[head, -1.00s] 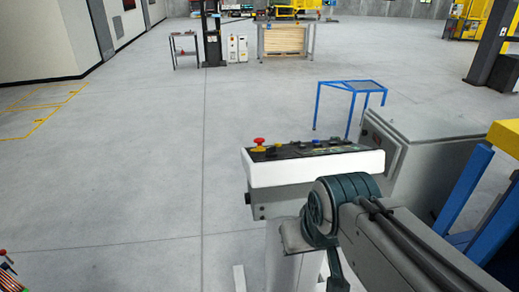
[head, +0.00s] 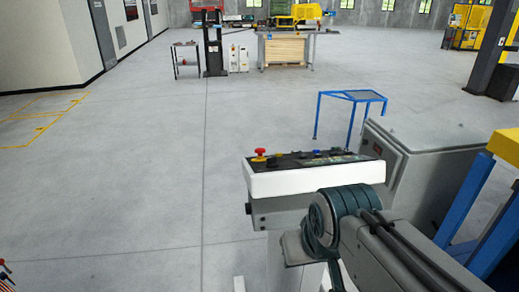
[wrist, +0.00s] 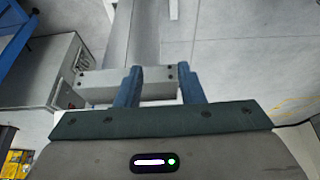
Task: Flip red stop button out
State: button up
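The red stop button (head: 260,152) stands on a yellow base at the left end of the black, sloping top of a white-fronted control panel (head: 315,180) in the head view. My gripper (wrist: 158,68) shows in the wrist view with its two dark blue fingers apart and nothing gripped. A grey bar-like part of the control stand (wrist: 100,88) lies beyond the fingers and shows between them. The red button does not show in the wrist view. In the head view my arm is in front of the panel's lower right, and the fingers cannot be made out.
A grey cabinet (head: 425,165) stands just right of the panel. A blue frame table (head: 352,95) is behind it. Blue posts with a yellow top (head: 505,143) stand close at the right.

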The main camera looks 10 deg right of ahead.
jog(key=shift+f, duration=0.25)
jog(key=c, duration=0.5)
jog(key=shift+g, duration=0.4)
jog(key=f+b, duration=0.7)
jog(key=f, duration=0.1)
jog(key=shift+w+f, duration=0.25)
jog(key=shift+w, duration=0.05)
grip_shut()
jog(key=shift+r, duration=0.15)
